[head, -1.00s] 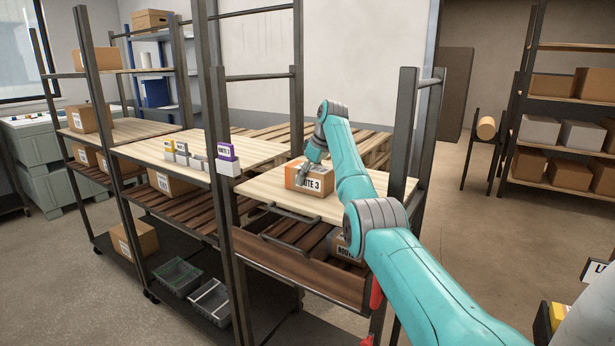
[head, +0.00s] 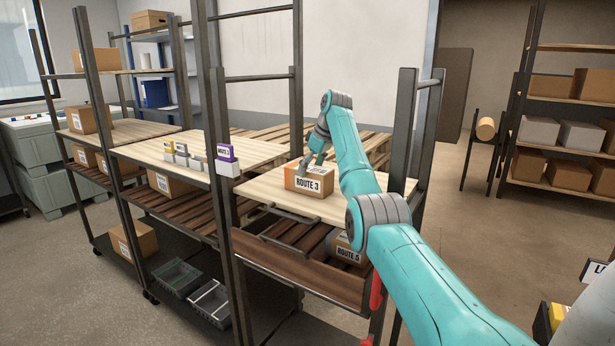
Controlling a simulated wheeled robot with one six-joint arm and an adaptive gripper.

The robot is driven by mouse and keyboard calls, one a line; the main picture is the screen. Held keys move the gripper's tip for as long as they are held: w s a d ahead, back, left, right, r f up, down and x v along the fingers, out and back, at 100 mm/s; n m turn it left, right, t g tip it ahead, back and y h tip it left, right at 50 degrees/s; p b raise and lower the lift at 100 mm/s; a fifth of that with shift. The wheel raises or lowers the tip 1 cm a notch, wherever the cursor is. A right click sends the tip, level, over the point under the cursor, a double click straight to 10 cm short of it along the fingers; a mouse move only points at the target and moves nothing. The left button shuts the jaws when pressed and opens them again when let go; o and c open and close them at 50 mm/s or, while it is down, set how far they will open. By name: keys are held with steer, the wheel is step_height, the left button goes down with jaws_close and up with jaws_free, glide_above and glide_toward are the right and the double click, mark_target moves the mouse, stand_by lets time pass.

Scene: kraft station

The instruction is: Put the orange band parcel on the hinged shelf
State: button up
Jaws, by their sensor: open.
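The orange band parcel (head: 308,187) is a cardboard box labelled "ROUTE 3" with an orange strip at its left end. It sits flat on the light wooden hinged shelf (head: 345,211), which has a metal handle at its front edge. My gripper (head: 306,166) is open, directly over the top of the parcel at its back-left part. Whether the fingers touch the box cannot be told from this view.
A "ROUTE 5" box (head: 350,247) lies on the lower level under the shelf. Dark uprights (head: 407,140) frame the shelf on both sides. A red handle (head: 376,292) hangs at the front right post.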

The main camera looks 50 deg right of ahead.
steer(key=shift+v, duration=2.1)
steer(key=shift+a, duration=0.1)
